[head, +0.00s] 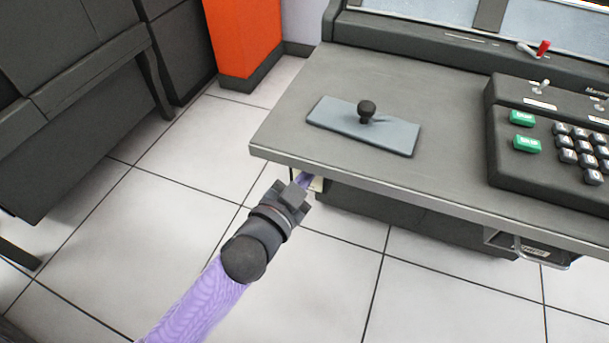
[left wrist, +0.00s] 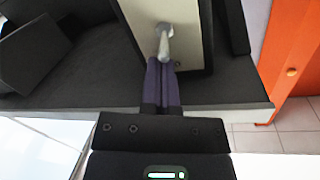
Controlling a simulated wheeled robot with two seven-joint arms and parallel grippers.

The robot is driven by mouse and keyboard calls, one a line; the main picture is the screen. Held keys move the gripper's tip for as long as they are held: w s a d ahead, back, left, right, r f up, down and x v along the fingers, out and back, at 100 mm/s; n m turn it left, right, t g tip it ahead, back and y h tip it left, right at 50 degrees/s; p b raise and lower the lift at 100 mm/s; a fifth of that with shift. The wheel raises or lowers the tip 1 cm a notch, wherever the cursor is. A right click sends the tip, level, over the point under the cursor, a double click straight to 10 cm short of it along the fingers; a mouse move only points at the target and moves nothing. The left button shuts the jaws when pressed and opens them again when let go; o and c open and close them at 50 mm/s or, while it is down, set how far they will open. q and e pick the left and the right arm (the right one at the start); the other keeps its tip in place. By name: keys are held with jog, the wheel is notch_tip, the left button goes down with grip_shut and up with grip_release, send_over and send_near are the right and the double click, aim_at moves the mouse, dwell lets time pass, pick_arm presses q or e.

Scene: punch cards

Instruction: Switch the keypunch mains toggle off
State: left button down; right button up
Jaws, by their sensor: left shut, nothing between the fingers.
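The mains toggle (left wrist: 164,42) shows in the left wrist view as a silver lever on a pale cream plate (left wrist: 190,18). In the head view only a sliver of the plate (head: 317,184) shows, below the desk's front edge; the toggle is hidden there. My left gripper (head: 303,179) is under that edge at the desk's left corner. Its purple fingers (left wrist: 162,68) are shut and empty, with their tips at the lever's near end. I cannot tell whether they touch it. My right gripper is not in view.
The grey keypunch desk (head: 400,85) overhangs the plate. On it are a blue-grey plate with a black knob (head: 366,110) and a black keyboard (head: 545,150). An orange cabinet (head: 245,40) stands behind, a dark machine (head: 70,100) at left. Tiled floor (head: 160,200) lies open between.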

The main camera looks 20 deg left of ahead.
pick_arm(q)
jog(key=shift+s+f, duration=0.1)
jog(key=shift+f, duration=0.05)
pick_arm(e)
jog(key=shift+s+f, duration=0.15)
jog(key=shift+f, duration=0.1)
